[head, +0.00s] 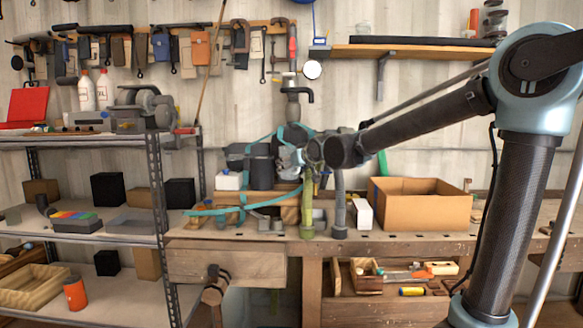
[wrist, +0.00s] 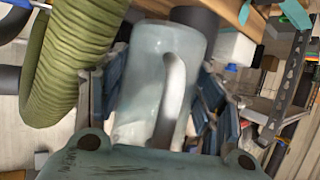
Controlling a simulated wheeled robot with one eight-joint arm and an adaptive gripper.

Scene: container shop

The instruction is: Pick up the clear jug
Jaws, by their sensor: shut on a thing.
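The clear jug (wrist: 150,65) fills the middle of the wrist view, a pale, see-through vessel with a curved handle toward the camera. My gripper (wrist: 155,100) has its dark blue-grey fingers on both sides of the jug and is shut on it. In the head view, my gripper (head: 300,156) is over the back of the workbench, and the jug (head: 286,158) shows only as a small pale patch at its tip, partly hidden. I cannot tell whether the jug's base touches anything.
A green ribbed hose (wrist: 78,45) is close to the left finger. A dark cylinder (wrist: 195,17) stands behind the jug. The workbench (head: 420,237) holds a cardboard box (head: 420,210) at right. A metal shelf (head: 100,236) stands at left.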

